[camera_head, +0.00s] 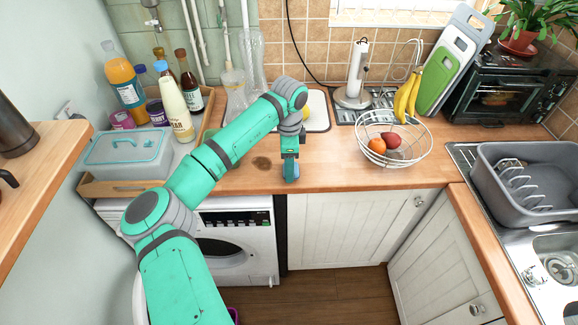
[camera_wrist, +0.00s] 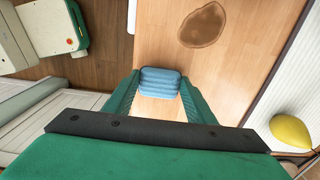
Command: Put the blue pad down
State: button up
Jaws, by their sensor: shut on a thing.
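The blue pad (camera_wrist: 160,82) is a small, ribbed block between the two green fingers of my gripper (camera_wrist: 159,90) in the wrist view. The fingers are shut on it from both sides. In the head view my gripper (camera_head: 290,158) points down over the wooden worktop (camera_head: 330,178), near its front edge. The pad (camera_head: 291,173) shows at the gripper's lower end. I cannot tell whether the pad touches the worktop.
A brown stain (camera_head: 262,163) marks the worktop left of the gripper. A wire fruit basket (camera_head: 372,160) stands to the right. A wooden tray (camera_head: 130,186) with bottles is at left. A white board (camera_head: 318,112) and a yellow lemon (camera_wrist: 291,132) are nearby.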

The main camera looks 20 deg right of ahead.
jog(key=shift+f, duration=0.3)
jog(key=shift+f, duration=0.15)
jog(key=o, duration=0.9)
jog(key=shift+o, duration=0.2)
notch_tip(320, 180, up, 12)
jog(key=shift+r, duration=0.2)
jog(key=shift+f, duration=0.1)
